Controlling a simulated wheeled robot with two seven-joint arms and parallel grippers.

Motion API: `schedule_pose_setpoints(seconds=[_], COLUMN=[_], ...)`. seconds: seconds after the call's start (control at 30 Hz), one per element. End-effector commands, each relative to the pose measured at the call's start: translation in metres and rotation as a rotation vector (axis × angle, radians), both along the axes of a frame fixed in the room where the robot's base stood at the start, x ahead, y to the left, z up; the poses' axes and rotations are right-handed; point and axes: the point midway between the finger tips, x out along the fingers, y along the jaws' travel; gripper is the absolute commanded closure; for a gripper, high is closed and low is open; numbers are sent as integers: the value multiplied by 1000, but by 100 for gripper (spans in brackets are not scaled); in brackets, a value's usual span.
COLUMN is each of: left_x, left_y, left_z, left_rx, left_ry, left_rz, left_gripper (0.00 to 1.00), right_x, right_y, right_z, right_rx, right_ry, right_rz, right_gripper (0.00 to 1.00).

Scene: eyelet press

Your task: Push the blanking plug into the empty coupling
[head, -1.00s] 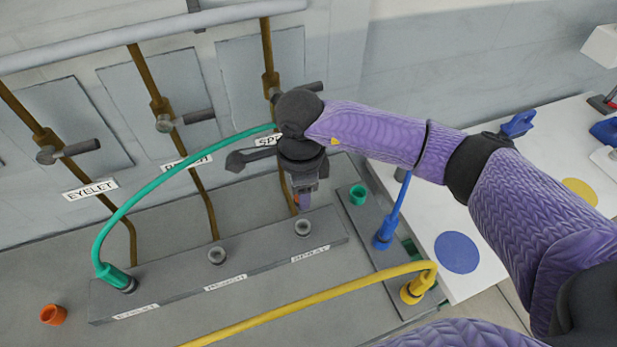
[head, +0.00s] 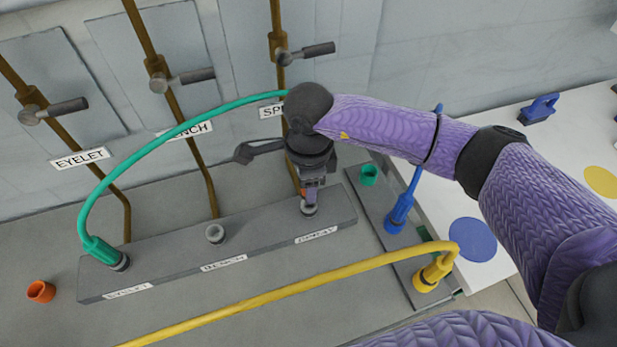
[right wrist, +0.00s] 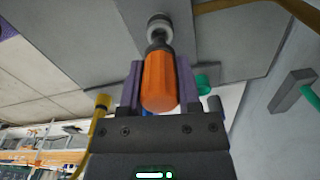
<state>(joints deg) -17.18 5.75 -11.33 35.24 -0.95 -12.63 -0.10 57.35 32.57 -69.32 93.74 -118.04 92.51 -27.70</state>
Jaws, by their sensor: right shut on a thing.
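My right gripper (head: 309,195) is shut on the orange blanking plug (right wrist: 160,80), directly over the right-hand coupling of the grey block (head: 163,262). In the right wrist view the plug's dark nose points at the coupling's grey ring (right wrist: 158,27) and meets it in the picture; I cannot tell how far it is in. In the head view the gripper mostly hides the plug, and the coupling's rim (head: 309,211) shows just below the fingers. The middle coupling (head: 215,233) is open and empty. A green hose (head: 103,251) is plugged into the left coupling. My left gripper is out of view.
A yellow hose (head: 270,295) crosses in front of the block to a grey plate at right, which also bears a blue connector (head: 398,218) and a green cup (head: 369,174). An orange cup (head: 40,291) lies at far left. Valve levers and pipes stand behind.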

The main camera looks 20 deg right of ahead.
Motion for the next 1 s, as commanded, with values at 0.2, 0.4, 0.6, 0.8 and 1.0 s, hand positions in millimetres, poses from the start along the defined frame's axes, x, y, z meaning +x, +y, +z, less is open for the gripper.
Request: schedule_pose_setpoints(seconds=[0.2, 0.4, 0.6, 0.8, 1.0], left_x=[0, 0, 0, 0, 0], left_y=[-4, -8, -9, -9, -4], left_z=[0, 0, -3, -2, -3], left_rx=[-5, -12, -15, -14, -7], left_ry=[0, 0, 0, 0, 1], left_rz=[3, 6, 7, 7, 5], left_gripper=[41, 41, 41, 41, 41], right_x=[0, 0, 0, 0, 0], right_y=[0, 0, 0, 0, 0], right_z=[0, 0, 0, 0, 0], right_rx=[0, 1, 0, 1, 1], right_ry=[-1, -1, -2, -1, -1], right_rz=[0, 0, 0, 0, 0], right_gripper=[100, 100, 100, 100, 100])
